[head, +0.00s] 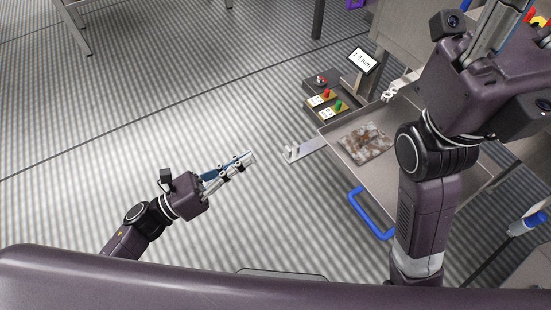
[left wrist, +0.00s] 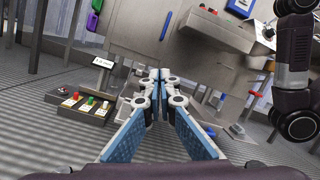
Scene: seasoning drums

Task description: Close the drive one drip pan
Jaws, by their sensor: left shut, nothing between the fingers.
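The drip pan (head: 345,152) is a shallow grey metal tray, pulled out from under the machine, in the right half of the head view. A blue bar handle (head: 369,214) is on its near side. A brown-stained patch (head: 365,141) lies on its floor. My left gripper (head: 250,158) is shut and empty, left of the pan and apart from it. Its closed fingers also show in the left wrist view (left wrist: 160,78), pointing toward the machine. My right arm covers part of the pan; my right gripper (head: 505,18) is at the top right, its fingertips cut off.
A control box with red and green buttons (head: 326,102) stands beside the pan's far left corner, with a small display (head: 362,60) near it. A metal bracket (head: 305,149) sticks out left of the pan. The striped floor at left is clear.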

